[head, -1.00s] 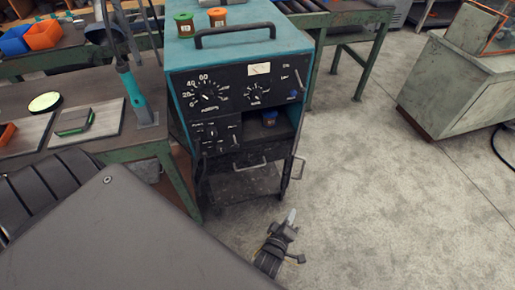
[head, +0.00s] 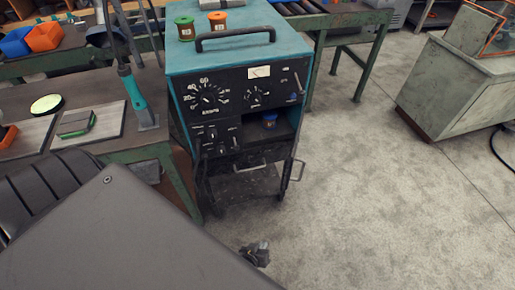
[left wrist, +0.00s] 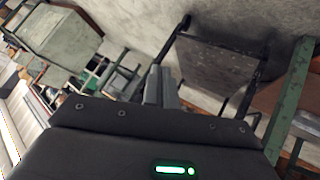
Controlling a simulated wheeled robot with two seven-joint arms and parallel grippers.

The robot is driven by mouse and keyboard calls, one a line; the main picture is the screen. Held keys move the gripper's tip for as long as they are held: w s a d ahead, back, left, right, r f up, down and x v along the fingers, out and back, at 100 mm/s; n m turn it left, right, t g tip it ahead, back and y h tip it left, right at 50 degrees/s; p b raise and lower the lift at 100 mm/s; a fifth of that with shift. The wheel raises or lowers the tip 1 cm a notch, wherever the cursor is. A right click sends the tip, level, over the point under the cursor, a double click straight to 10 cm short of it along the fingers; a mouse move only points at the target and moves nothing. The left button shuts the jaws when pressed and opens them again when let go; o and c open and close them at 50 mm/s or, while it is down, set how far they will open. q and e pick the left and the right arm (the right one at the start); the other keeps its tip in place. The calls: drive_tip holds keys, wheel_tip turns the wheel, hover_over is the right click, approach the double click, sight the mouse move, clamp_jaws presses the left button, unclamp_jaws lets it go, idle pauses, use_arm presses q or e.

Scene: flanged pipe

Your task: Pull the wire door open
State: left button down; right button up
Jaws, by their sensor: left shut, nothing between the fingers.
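The teal welding machine (head: 240,50) stands on a dark cart in the head view. Its front has dials and an open compartment (head: 272,134) on the right with a blue spool (head: 270,120) inside. A metal handle (head: 250,166) shows below the front, and a bar-like handle (head: 297,170) at the right side. Which part is the wire door, I cannot clearly tell. My left gripper (head: 257,253) is low in front of the cart, partly hidden by my arm, apart from the machine. In the left wrist view its fingers (left wrist: 160,88) are shut and empty. My right gripper is not in view.
A green workbench (head: 85,125) with plates and a teal-handled tool (head: 132,88) stands left of the machine. Two spools (head: 185,27) sit on top. A grey-green cabinet (head: 445,95) is at the right. The floor (head: 370,190) between is clear.

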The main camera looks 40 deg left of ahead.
use_arm(q)
drive_tip(key=shift+s+a+f+m+g, duration=0.2)
drive_tip(key=shift+s+a+f+m, duration=0.05)
drive_tip(key=shift+s+f, duration=0.25)
drive_tip(key=shift+s+a+f+m+g, duration=0.25)
drive_tip(key=shift+s+f, duration=0.15)
drive_tip(key=shift+f, duration=0.1)
drive_tip(key=s+a+f+m+g, duration=0.2)
drive_tip(key=s+a+f, duration=0.1)
drive_tip(key=s, duration=0.5)
drive_tip(key=s+a+f+m+g, duration=0.3)
drive_tip(key=s+f, duration=0.2)
drive_tip(key=s, duration=0.3)
drive_tip(key=s+a+f+m+g, duration=0.2)
drive_tip(key=s+a+f+g, duration=0.1)
drive_tip(key=s, duration=0.5)
drive_tip(key=shift+s+a+f+m, duration=0.15)
drive_tip(key=shift+s+f+m, duration=0.2)
drive_tip(key=shift+f, duration=0.4)
